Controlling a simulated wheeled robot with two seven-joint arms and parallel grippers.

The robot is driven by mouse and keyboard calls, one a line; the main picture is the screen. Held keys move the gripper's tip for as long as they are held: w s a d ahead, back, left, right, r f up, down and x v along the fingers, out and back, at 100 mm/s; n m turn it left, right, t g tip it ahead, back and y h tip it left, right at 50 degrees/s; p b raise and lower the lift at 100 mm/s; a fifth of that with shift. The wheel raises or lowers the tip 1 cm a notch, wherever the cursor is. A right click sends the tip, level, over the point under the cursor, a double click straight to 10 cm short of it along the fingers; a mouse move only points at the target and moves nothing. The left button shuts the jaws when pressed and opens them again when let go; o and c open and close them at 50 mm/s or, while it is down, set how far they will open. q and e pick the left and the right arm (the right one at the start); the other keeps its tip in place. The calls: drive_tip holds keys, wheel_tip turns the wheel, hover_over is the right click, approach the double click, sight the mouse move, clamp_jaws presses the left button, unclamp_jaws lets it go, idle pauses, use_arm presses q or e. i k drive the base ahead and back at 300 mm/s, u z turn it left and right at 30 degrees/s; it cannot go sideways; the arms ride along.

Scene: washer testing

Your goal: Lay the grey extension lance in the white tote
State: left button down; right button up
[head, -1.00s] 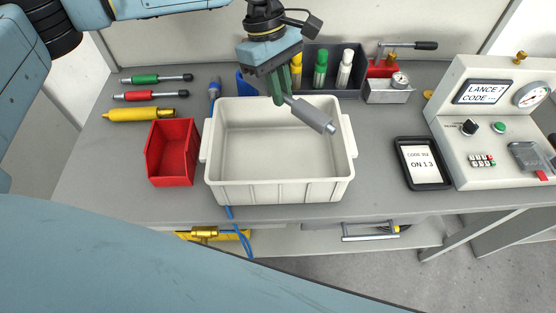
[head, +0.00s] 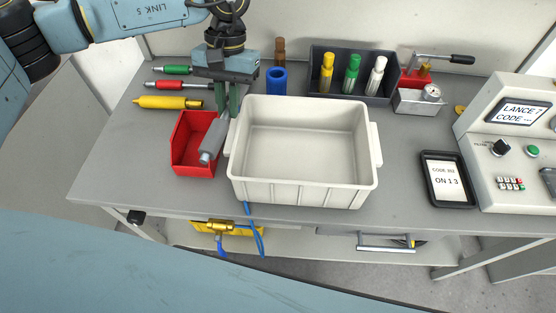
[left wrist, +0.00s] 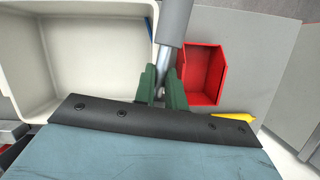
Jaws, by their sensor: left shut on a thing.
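The grey extension lance (head: 211,144) hangs in the green fingers of my left gripper (head: 228,101), tilted with its thick end toward the front. In the head view it overlaps the red bin and lies just left of the white tote (head: 305,193). The tote is upright on the bench and looks empty. In the left wrist view my left gripper (left wrist: 161,88) is shut on the thin part of the lance (left wrist: 175,20), between the tote (left wrist: 48,75) and the red bin. The gap below the lance is hard to judge. My right gripper is not in view.
The red bin (head: 181,160) stands left of the tote. A blue cup (head: 276,81) and a dark rack (head: 318,85) of coloured cylinders stand behind. Several tools, including a yellow one (head: 168,102), lie at the back left.

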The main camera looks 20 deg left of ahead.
sight(301, 163)
drive_tip(key=u, duration=1.55)
drive_tip(key=k, duration=0.9)
drive_tip(key=z, duration=1.65)
drive_tip(key=i, duration=0.5)
